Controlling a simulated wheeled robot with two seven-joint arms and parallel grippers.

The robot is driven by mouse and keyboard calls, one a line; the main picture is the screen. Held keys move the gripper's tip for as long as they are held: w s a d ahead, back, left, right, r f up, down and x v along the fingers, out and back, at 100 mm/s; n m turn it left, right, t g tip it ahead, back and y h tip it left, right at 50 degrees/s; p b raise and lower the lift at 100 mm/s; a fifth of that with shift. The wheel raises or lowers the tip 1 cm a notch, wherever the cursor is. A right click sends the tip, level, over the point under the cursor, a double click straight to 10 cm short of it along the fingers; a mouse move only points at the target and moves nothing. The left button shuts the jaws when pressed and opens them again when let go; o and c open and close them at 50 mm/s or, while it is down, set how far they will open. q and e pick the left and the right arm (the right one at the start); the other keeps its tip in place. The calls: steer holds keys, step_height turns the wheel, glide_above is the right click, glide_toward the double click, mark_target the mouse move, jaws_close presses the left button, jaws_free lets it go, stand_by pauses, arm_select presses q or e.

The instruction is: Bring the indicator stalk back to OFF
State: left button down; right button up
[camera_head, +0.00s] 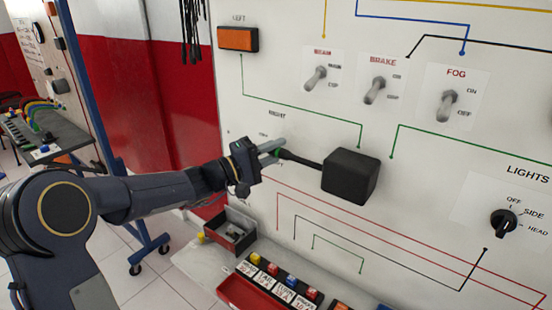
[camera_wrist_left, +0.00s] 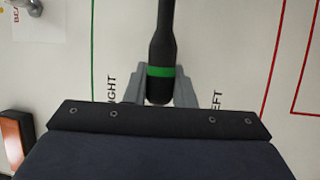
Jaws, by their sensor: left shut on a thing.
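The indicator stalk (camera_head: 303,161) is a black lever that sticks out to the left from a black box (camera_head: 350,176) on the white panel. My left gripper (camera_head: 281,151) is shut on the stalk near its free end. In the left wrist view, the stalk (camera_wrist_left: 162,35) stands between the two grey fingers (camera_wrist_left: 160,88), with a green band close to its tip. In the wrist view, RIGHT and LEFT show partly hidden on either side. My right gripper is out of view.
The panel carries an orange lamp (camera_head: 238,39), toggle switches for beam, brake and fog (camera_head: 447,106), and a LIGHTS knob (camera_head: 504,222). A blue frame stands on the left.

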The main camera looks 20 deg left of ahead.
arm_select(q)
steer(key=c, duration=1.2)
jaws_free()
steer(key=b+v, duration=0.1)
steer(key=v, duration=0.7)
steer(key=shift+b, duration=0.35)
steer(key=shift+d, duration=0.1)
